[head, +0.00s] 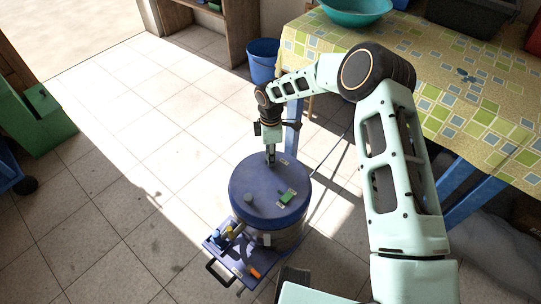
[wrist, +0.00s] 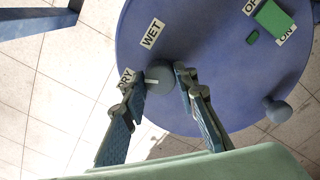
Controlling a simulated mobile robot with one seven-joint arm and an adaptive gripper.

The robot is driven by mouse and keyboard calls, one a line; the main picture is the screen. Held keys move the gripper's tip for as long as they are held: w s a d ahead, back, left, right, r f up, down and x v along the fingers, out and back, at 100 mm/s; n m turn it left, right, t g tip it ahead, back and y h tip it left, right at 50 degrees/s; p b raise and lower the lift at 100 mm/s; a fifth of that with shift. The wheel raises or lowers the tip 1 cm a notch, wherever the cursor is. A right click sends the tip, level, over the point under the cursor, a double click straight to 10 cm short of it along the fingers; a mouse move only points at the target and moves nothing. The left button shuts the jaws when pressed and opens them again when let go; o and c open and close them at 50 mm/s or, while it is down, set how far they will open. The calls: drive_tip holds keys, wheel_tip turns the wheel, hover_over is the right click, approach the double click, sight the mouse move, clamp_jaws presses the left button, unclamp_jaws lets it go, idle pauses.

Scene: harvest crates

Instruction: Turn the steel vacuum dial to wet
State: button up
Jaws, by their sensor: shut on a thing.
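The vacuum is a steel drum with a round blue lid (head: 262,183) on the floor in the head view; the lid (wrist: 215,95) also fills much of the wrist view. The round grey dial (wrist: 161,79) sits near the lid's edge between my fingers. Its pale pointer mark faces left, toward the DRY label (wrist: 125,78), which a finger partly covers. The WET label (wrist: 152,33) lies above the dial in that view. My gripper (wrist: 161,84) is shut on the dial, one finger on each side. In the head view my gripper (head: 270,159) points down at the lid's far edge.
The lid also bears a green switch (wrist: 274,18) by the OFF and ON labels and a grey knob (wrist: 278,110). A blue tool tray (head: 222,252) adjoins the vacuum's front. A cloth-covered table (head: 460,95) stands at right, a blue bucket (head: 262,65) behind.

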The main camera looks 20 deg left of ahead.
drive_tip(key=m+b, duration=0.1)
drive_tip(key=m, duration=0.5)
drive_tip(key=m+b, duration=0.1)
drive_tip(key=m, duration=0.5)
idle(0.7)
drive_tip(key=o, duration=1.1)
drive_tip(key=shift+o, duration=0.2)
drive_tip(key=shift+r, duration=0.15)
wheel_tip(320, 180, up, 12)
